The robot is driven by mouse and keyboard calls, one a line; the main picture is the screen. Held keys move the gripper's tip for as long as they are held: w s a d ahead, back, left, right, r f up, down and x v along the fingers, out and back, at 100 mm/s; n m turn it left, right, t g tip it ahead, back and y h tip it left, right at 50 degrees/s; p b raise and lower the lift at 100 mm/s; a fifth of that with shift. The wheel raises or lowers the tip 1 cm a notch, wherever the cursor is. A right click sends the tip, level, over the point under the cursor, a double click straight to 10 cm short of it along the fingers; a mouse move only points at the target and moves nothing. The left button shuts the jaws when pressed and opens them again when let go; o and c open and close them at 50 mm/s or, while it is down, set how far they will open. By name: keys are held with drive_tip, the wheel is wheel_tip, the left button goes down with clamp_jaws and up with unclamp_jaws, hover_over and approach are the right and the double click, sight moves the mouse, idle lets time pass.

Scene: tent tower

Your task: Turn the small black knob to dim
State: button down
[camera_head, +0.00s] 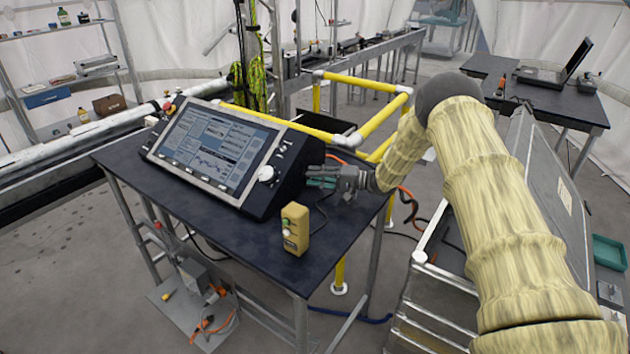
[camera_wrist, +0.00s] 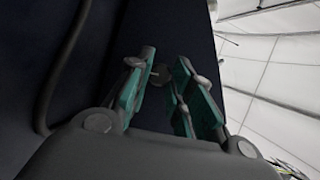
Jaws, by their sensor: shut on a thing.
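The control console (camera_head: 280,195) with a large lit screen stands on the dark table. My gripper (camera_head: 318,183) is at the console's right side face, its teal finger pads toward the panel. In the wrist view, my gripper (camera_wrist: 158,85) has its pads on either side of a small dark round knob (camera_wrist: 158,73) on the dark panel. It is shut on this knob. The knob is dim in the wrist view and its pointer setting cannot be read. In the head view my fingers and the console edge hide it.
A yellow box with buttons (camera_head: 295,228) stands on the table (camera_head: 240,245) just in front of my gripper. A larger white knob (camera_head: 266,173) is on the console front. Yellow railing (camera_head: 365,82) runs behind. A dark cable (camera_wrist: 65,60) hangs left in the wrist view.

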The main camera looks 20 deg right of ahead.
drive_tip(key=shift+d+f+m, duration=0.1)
drive_tip(key=shift+f+m, duration=0.05)
drive_tip(key=shift+m, duration=0.45)
drive_tip(key=c, duration=1.3)
unclamp_jaws()
drive_tip(key=shift+o, duration=0.2)
drive_tip(key=v, duration=1.2)
drive_tip(key=shift+f, duration=0.3)
